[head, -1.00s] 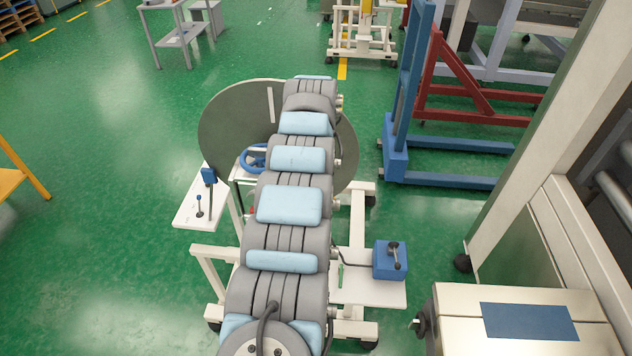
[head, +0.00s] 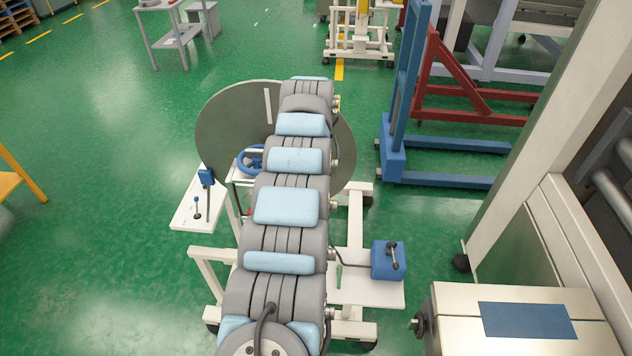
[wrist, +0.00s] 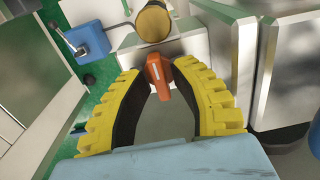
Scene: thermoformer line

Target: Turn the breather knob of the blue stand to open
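An orange knob (wrist: 158,72) with a white line on it sits between the fingertips of my gripper (wrist: 160,80) in the wrist view. The yellow fingers with dark pads come close to the knob on both sides. I cannot tell whether they press on it. The knob is turned slightly off the picture's vertical. In the head view my arm hides the gripper and the knob. A blue upright stand (head: 405,100) is right of my arm in the head view. I cannot tell which stand the knob belongs to.
A blue box (head: 388,260) with a dark lever sits on a white shelf; a similar box (wrist: 86,40) shows in the wrist view. A yellowish round part (wrist: 153,22) is just beyond the knob. A large grey disc (head: 230,130) stands behind my arm. Green floor lies open left.

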